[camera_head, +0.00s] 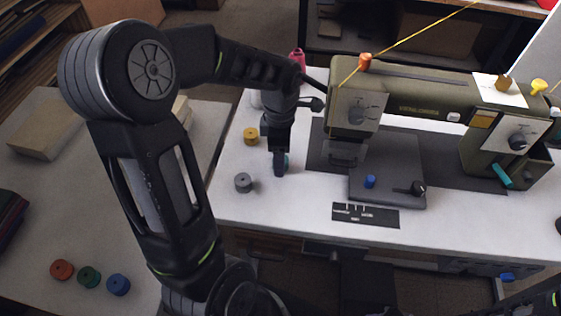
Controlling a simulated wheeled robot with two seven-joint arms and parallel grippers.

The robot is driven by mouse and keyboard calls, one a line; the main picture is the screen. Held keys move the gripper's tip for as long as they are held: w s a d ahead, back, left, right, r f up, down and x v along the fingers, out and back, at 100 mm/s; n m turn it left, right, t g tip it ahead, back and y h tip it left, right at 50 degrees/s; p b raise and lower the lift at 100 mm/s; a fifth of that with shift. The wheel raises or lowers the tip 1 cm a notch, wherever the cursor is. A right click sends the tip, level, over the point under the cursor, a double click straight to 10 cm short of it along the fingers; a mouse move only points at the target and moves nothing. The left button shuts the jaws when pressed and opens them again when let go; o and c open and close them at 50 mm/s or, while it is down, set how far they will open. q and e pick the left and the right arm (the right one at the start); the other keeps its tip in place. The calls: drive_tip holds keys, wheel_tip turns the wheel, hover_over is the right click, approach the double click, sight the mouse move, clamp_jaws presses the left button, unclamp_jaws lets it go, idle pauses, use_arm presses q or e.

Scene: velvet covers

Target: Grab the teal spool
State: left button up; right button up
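A teal spool (287,160) sits on the white sewing table, mostly hidden behind the fingers of my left gripper (279,168). The gripper points down at the spool from above. I see the fingers edge-on, so I cannot tell whether they are open or closed around the spool. My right gripper is not in view; only a bit of my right arm shows at the lower right edge.
A yellow spool (251,136) and a grey spool (243,182) stand close left of the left gripper. The sewing machine (400,105) stands to the right. Red (62,270), green (89,277) and blue (118,284) spools lie on the left table.

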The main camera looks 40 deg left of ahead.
use_arm(q)
drive_tip(key=shift+f, duration=0.3)
idle(0.4)
clamp_jaws()
idle(0.5)
